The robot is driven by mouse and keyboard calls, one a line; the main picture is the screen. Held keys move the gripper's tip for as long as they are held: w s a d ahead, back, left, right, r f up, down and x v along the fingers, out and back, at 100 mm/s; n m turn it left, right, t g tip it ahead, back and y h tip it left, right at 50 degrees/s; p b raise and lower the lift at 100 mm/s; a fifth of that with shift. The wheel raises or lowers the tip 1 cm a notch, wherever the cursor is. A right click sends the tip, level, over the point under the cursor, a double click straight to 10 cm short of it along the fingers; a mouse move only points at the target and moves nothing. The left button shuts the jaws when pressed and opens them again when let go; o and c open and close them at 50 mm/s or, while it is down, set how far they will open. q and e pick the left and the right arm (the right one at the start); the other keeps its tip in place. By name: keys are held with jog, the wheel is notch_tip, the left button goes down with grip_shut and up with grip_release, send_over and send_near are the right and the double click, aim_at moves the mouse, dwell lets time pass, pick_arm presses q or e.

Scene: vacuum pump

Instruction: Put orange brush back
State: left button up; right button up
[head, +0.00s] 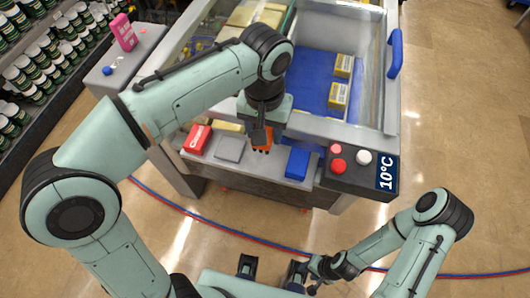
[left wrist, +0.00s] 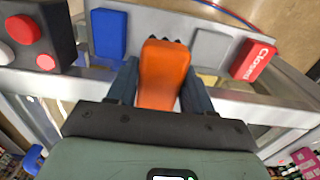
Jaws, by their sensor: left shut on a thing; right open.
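The orange brush (head: 262,135) is over the front ledge of the freezer-like case, between a grey block and a blue block. My left gripper (head: 262,126) points down from above and is shut on it. In the left wrist view the orange brush (left wrist: 163,75) sits between the two dark fingers, with dark tips at its far end. Whether it touches the ledge cannot be told. My right gripper (head: 272,268) is open and empty, low in the head view, away from the case.
On the ledge are a red block (head: 197,139) marked "Closed" in the wrist view, a grey block (head: 230,148) and a blue block (head: 297,163). A control panel (head: 360,170) reading 10°C stands at right. The glass-topped case holds yellow boxes (head: 338,95).

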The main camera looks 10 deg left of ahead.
aim_at(265, 159)
pick_arm(q)
notch_tip(265, 159, down, 10)
jog(key=shift+w+r+b, duration=0.1)
jog(key=shift+r+b, duration=0.1)
jog(key=shift+b, duration=0.55)
jog(key=shift+f, duration=0.1)
jog(key=shift+f, duration=0.15)
jog(key=o, duration=1)
notch_tip(265, 159, up, 12)
jog(key=shift+r+p, duration=0.25)
jog(key=shift+p, duration=1)
